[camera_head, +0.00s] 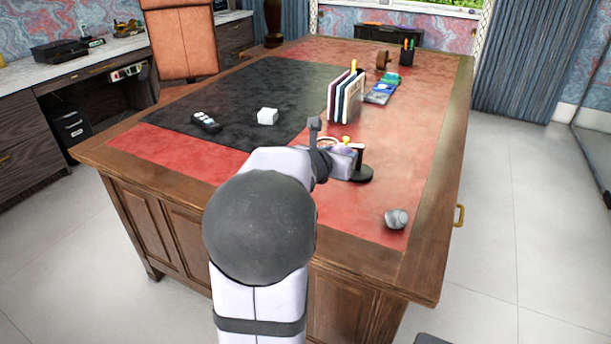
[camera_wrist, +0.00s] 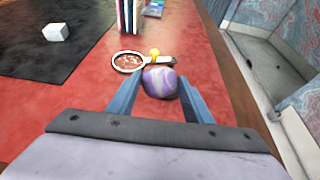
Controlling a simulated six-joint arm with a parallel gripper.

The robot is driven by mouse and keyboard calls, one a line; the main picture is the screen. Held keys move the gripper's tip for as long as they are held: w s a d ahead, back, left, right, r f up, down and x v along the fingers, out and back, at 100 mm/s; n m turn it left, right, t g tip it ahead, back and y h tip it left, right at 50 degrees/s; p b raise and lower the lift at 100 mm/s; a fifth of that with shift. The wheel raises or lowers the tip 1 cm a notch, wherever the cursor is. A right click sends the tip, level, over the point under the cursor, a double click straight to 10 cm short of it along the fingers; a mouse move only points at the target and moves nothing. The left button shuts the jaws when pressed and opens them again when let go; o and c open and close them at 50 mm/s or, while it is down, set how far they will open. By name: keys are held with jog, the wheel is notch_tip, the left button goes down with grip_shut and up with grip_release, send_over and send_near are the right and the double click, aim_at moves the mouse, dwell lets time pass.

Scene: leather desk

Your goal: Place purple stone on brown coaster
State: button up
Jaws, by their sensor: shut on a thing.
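The purple stone (camera_wrist: 160,83), rounded with pale swirls, sits between the two blue-grey fingers of my gripper (camera_wrist: 157,78) in the wrist view. The gripper is shut on it, over the red leather. In the head view my arm covers much of the gripper and stone. No flat brown coaster shows clearly. A brown, round-looking thing (camera_head: 382,60) stands at the far end of the desk by the pen cup; I cannot tell whether it is the coaster.
A magnifying glass (camera_wrist: 128,62) and a small yellow thing (camera_wrist: 155,52) lie just beyond the stone. Upright books (camera_head: 346,97) stand farther back. A white block (camera_head: 267,116) and a remote (camera_head: 206,122) are on the black mat. A grey mouse-like object (camera_head: 396,218) is near the right edge.

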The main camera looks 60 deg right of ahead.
jog(key=w+a+n+t+p, duration=0.1)
jog(key=w+a+p, duration=0.2)
jog(key=w, duration=0.3)
jog(key=w+a+n+t+y+p, duration=0.1)
jog(key=w+a+t+p, duration=0.15)
jog(key=w, duration=0.45)
jog(key=w+a+n+t+p, duration=0.1)
jog(key=w+a+p, duration=0.25)
jog(key=w, duration=0.25)
jog(key=shift+s+d+r+m+g+h+b, duration=0.75)
jog(key=shift+s+m+g, duration=0.75)
jog(key=shift+s+g, duration=1.15)
jog(key=shift+t+y, duration=0.25)
jog(key=shift+t, duration=0.15)
jog(key=shift+s+d+f+b, duration=0.1)
jog(key=shift+s+f+b, duration=0.05)
jog(key=shift+f, duration=2.4)
jog(key=shift+s+f+b, duration=0.15)
jog(key=shift+f, duration=2.4)
jog(key=shift+f, duration=0.2)
jog(key=o, duration=1.1)
jog(key=shift+o, duration=0.2)
jog(key=shift+r, duration=0.15)
